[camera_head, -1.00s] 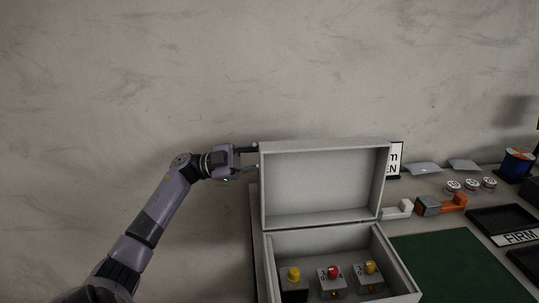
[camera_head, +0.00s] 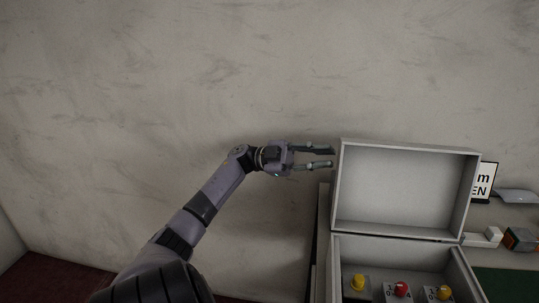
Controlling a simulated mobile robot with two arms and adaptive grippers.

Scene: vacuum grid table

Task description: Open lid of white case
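The white case (camera_head: 335,262) stands on the table at the lower right, and its lid (camera_head: 405,190) is up, standing roughly upright at the back. Inside the case are button boxes with a yellow button (camera_head: 358,282), a red button (camera_head: 401,288) and another yellow button (camera_head: 444,292). My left gripper (camera_head: 332,157) is open, its two fingers pointing right, close to the left edge of the raised lid. Nothing shows between the fingers. I cannot tell whether a fingertip touches the lid. My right gripper is not in view.
A sign (camera_head: 484,180) stands behind the lid's right side. A white block (camera_head: 483,237) and an orange-and-grey block (camera_head: 520,239) lie right of the case. A green mat (camera_head: 507,284) is at the lower right. A bare wall is behind; the space left of the case is free.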

